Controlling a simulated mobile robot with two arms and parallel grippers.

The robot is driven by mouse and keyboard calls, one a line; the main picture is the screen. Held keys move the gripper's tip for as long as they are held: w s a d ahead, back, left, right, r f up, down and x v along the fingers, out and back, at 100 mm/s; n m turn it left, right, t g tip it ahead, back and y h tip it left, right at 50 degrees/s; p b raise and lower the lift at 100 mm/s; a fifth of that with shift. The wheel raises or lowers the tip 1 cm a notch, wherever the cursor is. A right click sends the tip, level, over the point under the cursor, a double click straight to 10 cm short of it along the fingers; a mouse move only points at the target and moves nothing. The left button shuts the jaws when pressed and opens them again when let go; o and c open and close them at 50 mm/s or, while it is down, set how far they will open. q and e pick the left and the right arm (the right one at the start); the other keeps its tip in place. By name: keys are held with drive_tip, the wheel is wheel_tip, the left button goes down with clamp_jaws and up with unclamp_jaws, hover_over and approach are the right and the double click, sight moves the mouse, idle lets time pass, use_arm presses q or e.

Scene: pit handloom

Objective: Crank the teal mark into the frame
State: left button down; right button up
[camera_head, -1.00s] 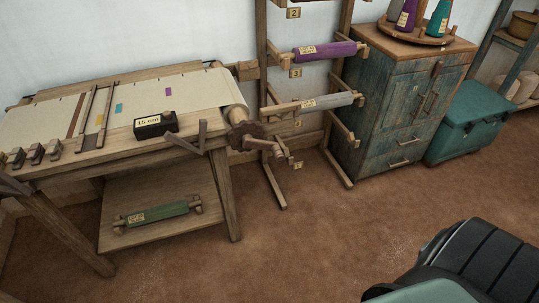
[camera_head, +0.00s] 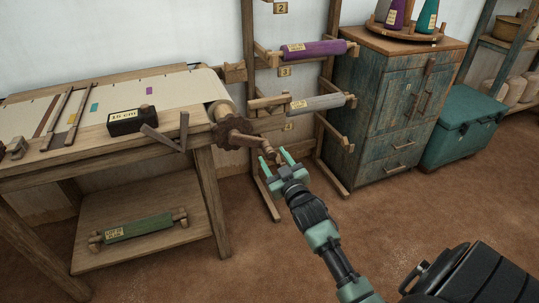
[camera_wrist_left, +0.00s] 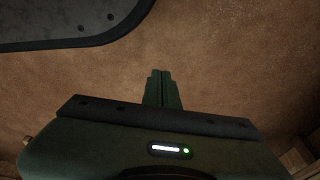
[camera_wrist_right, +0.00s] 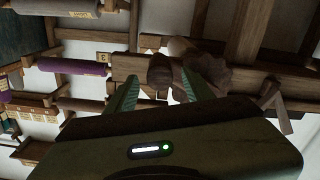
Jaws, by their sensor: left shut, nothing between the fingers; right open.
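The teal mark (camera_head: 94,107) is on the cream cloth (camera_head: 120,94) on the loom, just right of two slim wooden bars (camera_head: 77,110) that cross the cloth. The wooden crank (camera_head: 246,138) sticks out from the toothed wheel at the loom's right end. My right gripper (camera_head: 275,157) is open at the crank's outer end. In the right wrist view the crank's handle (camera_wrist_right: 159,68) shows ahead, between the open fingertips, with no clear contact. My left gripper (camera_wrist_left: 162,75) is shut and empty over the brown floor; it is not in the head view.
A black box labelled 15 cm (camera_head: 127,121) stands on the loom's front beam. A rack with a purple roll (camera_head: 314,48) and a grey roll (camera_head: 318,101) stands behind the crank. A green roll (camera_head: 138,227) lies on the low shelf. Floor in front is clear.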

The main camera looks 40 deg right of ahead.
drive_tip(key=shift+x, duration=1.85)
clamp_jaws()
drive_tip(key=shift+f, duration=0.1)
